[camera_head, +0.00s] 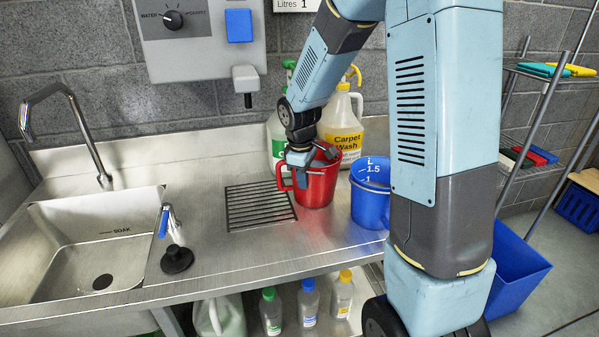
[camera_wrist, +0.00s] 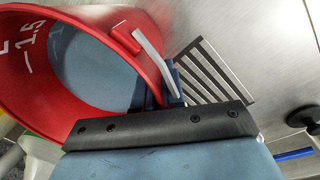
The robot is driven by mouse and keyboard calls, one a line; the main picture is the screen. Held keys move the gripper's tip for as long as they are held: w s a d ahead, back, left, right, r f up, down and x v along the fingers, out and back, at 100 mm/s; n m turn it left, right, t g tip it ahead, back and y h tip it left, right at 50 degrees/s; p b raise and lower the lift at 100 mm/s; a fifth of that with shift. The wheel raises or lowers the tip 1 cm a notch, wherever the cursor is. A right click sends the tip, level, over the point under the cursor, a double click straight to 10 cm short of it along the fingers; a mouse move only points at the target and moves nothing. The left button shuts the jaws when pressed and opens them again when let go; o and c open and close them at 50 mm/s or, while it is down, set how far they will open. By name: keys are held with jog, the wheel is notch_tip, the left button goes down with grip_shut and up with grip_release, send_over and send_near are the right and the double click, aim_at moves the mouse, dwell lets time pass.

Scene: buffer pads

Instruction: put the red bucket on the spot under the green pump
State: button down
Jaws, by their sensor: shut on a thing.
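The red bucket (camera_head: 318,187) is at the steel counter, right of the drain grate, in front of the two jugs. My gripper (camera_head: 300,160) is shut on the red bucket's left side, near its handle. In the wrist view, the bucket (camera_wrist: 152,30) fills the upper left, with a finger (camera_wrist: 172,85) at its rim. I cannot tell whether its base touches the counter. The green pump (camera_head: 289,64) tops a white jug with a green label, partly hidden by my arm. The spot under that pump is not clearly visible.
A blue bucket (camera_head: 370,207) stands close to the right of the red one. A Carpet Wash jug (camera_head: 342,125) with a yellow pump is behind. The drain grate (camera_head: 258,207) is bare.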

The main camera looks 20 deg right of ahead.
dwell(0.3)
jog(key=c, duration=1.2)
grip_release()
notch_tip(320, 180, up, 11)
jog(key=s+d+r+m+t, duration=0.1)
jog(key=s+r+m, duration=0.2)
jog(key=s, duration=0.5)
jog(key=s+d+r+m+t, duration=0.1)
jog(key=s+r+m, duration=0.3)
jog(key=s, duration=0.4)
jog(key=s+d+r+m+t, duration=0.2)
jog(key=s+r+m, duration=0.1)
jog(key=s, duration=0.5)
jog(key=shift+s+r+m+t+y, duration=0.2)
jog(key=shift+s+m+t+y, duration=0.1)
jog(key=shift+s+t+y, duration=0.1)
